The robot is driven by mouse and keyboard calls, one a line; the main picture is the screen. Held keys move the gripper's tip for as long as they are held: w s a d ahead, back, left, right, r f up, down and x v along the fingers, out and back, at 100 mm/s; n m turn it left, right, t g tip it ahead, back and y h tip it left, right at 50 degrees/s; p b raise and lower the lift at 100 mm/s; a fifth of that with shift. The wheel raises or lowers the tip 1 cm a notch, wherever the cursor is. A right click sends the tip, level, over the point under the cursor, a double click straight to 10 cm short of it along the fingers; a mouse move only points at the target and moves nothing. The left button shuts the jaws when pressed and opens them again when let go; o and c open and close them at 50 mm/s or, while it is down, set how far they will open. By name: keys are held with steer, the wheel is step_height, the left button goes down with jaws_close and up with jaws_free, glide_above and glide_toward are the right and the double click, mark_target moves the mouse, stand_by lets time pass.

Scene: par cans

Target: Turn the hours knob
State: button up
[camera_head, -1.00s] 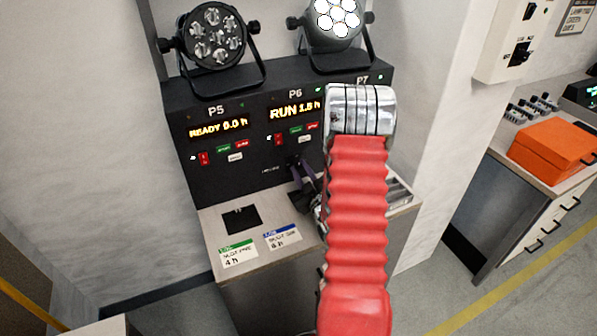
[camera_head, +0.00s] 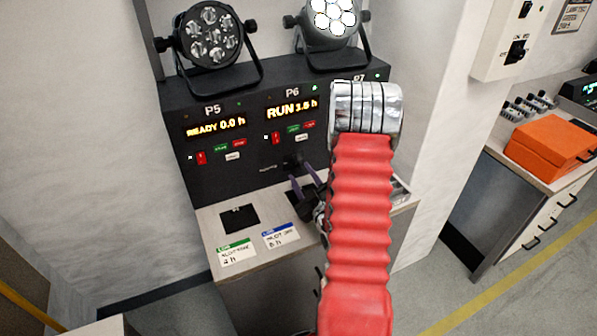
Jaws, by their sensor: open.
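The black control panel (camera_head: 255,103) carries sections labelled P5, P6 and P7. The P6 display (camera_head: 292,108) shows RUN with a small hours figure, possibly 3.5 h. The P5 display (camera_head: 216,127) shows READY 0.0 h. A small dark knob (camera_head: 292,162) sits low on the panel below P6. My gripper (camera_head: 301,172) is open just in front of it, its two purplish fingers spread apart. I cannot tell whether a finger touches the knob. My red-sleeved arm hides most of the P7 section.
Two cards, green-edged (camera_head: 235,250) and blue-edged (camera_head: 281,236), lie on the counter beside a black square (camera_head: 239,218). Two par lamps (camera_head: 208,35) (camera_head: 332,20) stand on the panel; the right one is lit. An orange case (camera_head: 552,143) sits on the right bench.

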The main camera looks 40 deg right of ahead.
steer(key=v, duration=1)
steer(key=shift+s+f, duration=0.1)
steer(key=w+a+r+g+y, duration=0.2)
steer(key=w+a+r+g, duration=0.1)
steer(key=w+a+r, duration=0.3)
steer(key=w+a+r+g, duration=0.1)
steer(key=a+r+g, duration=0.2)
steer(key=a+r, duration=0.25)
steer(key=s+a+r+m+g+y, duration=0.1)
steer(key=s+a+r, duration=0.3)
steer(key=s+a, duration=0.5)
steer(key=s+a+r+m+g+y, duration=0.1)
steer(key=s+a+r+g+y, duration=0.2)
steer(key=s+a, duration=0.6)
steer(key=a+r+g, duration=0.1)
steer(key=a, duration=0.2)
steer(key=shift+s+r+m, duration=0.2)
steer(key=shift+s+m, duration=0.1)
